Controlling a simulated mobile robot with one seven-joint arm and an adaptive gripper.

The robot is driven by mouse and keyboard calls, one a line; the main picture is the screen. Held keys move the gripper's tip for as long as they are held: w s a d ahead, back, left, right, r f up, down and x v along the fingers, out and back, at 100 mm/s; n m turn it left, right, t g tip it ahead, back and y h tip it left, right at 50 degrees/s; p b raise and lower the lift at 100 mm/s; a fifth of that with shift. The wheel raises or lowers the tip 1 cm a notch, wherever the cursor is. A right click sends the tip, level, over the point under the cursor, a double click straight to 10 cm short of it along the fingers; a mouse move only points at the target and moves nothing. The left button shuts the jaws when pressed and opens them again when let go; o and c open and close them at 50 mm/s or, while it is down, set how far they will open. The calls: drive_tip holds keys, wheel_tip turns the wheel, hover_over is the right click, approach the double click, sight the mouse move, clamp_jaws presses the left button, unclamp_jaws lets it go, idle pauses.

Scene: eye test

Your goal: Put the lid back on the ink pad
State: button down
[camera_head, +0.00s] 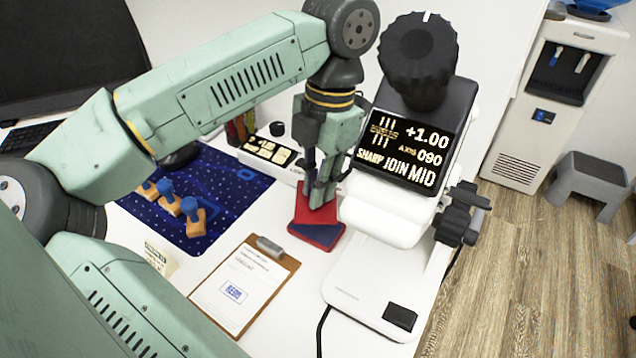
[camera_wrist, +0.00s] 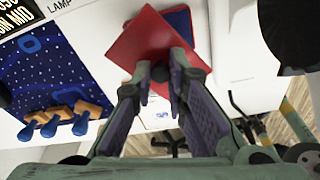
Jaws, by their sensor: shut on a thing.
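The ink pad (camera_head: 318,238) has a dark blue top and a red rim, and lies on the white table left of the eye-test device. Its blue surface also shows in the wrist view (camera_wrist: 181,19), partly covered. The red square lid (camera_head: 303,217) is over the pad; in the wrist view the lid (camera_wrist: 143,40) is turned relative to the pad and shifted off it. My gripper (camera_head: 319,201) is shut on the lid's dark knob, seen between the fingertips in the wrist view (camera_wrist: 161,73). I cannot tell whether lid and pad touch.
The large eye-test device (camera_head: 385,215) stands close on the right. A clipboard (camera_head: 245,285) lies in front, left of the pad. A white control box (camera_head: 265,150) is behind.

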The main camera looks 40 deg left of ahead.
sight(317, 210)
drive_tip(key=shift+f+b, duration=1.9)
drive_tip(key=shift+f, duration=0.95)
drive_tip(key=shift+f+b, duration=0.15)
drive_tip(key=shift+b, duration=0.45)
idle(0.4)
drive_tip(key=c, duration=1.5)
unclamp_jaws()
drive_tip(key=shift+o, duration=0.3)
drive_tip(key=o, duration=0.4)
